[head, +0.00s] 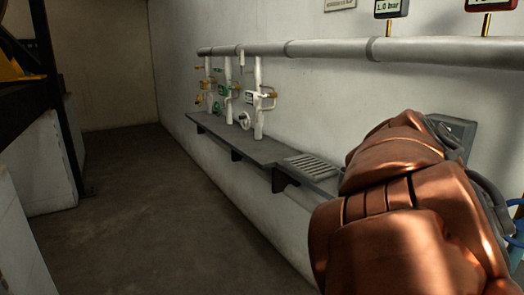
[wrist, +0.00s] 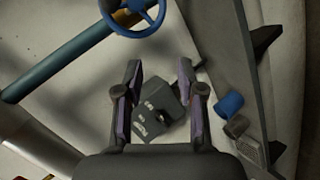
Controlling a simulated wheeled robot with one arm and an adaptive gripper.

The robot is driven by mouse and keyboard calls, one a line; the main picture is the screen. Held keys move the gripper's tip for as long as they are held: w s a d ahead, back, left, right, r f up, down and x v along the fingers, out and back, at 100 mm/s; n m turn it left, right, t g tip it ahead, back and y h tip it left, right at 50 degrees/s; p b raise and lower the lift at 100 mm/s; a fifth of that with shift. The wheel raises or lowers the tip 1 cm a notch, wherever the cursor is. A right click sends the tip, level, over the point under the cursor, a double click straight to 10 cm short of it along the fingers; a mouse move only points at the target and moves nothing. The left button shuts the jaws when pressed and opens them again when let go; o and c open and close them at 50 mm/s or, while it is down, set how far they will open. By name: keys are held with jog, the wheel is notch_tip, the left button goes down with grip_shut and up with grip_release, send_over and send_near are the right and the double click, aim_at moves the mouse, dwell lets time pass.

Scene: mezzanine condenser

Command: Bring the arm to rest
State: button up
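My copper-coloured arm (head: 400,205) fills the right front of the head view, bent close to the camera. My gripper (wrist: 160,68) shows in the wrist view with its two dark fingers spread apart. The space between the fingertips is empty. A dark grey box (wrist: 162,108) with white markings shows between and beyond the fingers, and they do not appear to hold it. In the head view I cannot make out the gripper.
A grey wall shelf (head: 235,145) with a grate (head: 312,166) runs along the wall, below a pipe (head: 310,48) and several white valve pipes (head: 258,98). The wrist view shows a blue handwheel (wrist: 133,14) and a blue cylinder (wrist: 228,104). The floor (head: 150,215) at left-centre is clear.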

jog(key=s+a+f+g+y+p, duration=0.3)
jog(key=s+a+y+p, duration=0.2)
jog(key=s+a+p, duration=0.3)
jog(key=s+a+f+g+y+p, duration=0.2)
jog(key=s+a+y+p, duration=0.4)
jog(key=s+a, duration=0.8)
jog(key=shift+s+a+f+g+p, duration=0.15)
jog(key=shift+s+f+g+p, duration=0.25)
jog(key=shift+s+f+p, duration=0.65)
jog(key=shift+s+r, duration=0.15)
jog(key=shift+s, duration=0.05)
